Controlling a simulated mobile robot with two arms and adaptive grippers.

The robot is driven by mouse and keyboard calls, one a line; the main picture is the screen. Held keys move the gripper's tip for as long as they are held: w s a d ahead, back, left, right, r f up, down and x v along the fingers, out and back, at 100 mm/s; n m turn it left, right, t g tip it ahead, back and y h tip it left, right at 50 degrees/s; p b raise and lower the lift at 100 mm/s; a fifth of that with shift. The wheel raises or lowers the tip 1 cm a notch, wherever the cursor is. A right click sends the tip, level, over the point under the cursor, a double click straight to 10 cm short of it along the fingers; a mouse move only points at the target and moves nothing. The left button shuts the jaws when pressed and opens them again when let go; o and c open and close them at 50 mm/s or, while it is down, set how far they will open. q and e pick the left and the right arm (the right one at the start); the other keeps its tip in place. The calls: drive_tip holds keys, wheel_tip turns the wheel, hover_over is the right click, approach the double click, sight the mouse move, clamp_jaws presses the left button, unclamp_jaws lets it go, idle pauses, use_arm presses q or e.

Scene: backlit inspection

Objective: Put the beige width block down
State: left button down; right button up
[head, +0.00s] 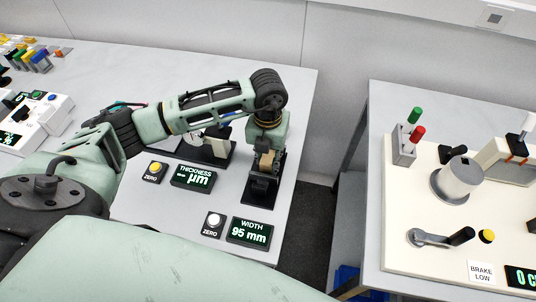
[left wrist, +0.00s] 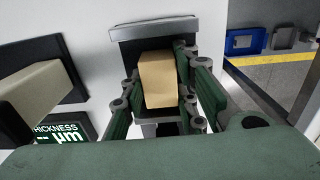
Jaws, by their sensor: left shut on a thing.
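The beige width block (head: 264,163) is between the fingers of my left gripper (head: 266,158), low over the black width gauge (head: 260,190). In the left wrist view the beige block (left wrist: 158,82) stands between the green-and-grey fingers of the left gripper (left wrist: 157,72), which is shut on it. The dark gauge with a grey bar (left wrist: 153,29) shows behind and below the block. Whether the block touches the gauge's base cannot be told. The width display (head: 249,233) reads 95 mm. My right gripper is not in view.
The thickness display (head: 193,177) shows no number. A yellow zero button (head: 155,167) and a white zero button (head: 214,219) sit beside the displays. The grey table (head: 304,110) ends right of the gauge; a gap separates it from another table with a cream console (head: 400,262).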

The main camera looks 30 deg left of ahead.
sight(268, 157)
use_arm(q)
drive_tip(key=shift+f, duration=0.1)
drive_tip(key=shift+f+b, duration=0.15)
drive_tip(key=shift+b, duration=0.15)
drive_tip(key=c, duration=1.4)
unclamp_jaws()
drive_tip(key=shift+r+p, duration=0.3)
drive_tip(key=shift+w+r, duration=0.1)
drive_tip(key=shift+r, duration=0.25)
wheel_tip(268, 157, up, 11)
drive_tip(key=shift+r+b, duration=0.1)
drive_tip(key=shift+b, duration=1.05)
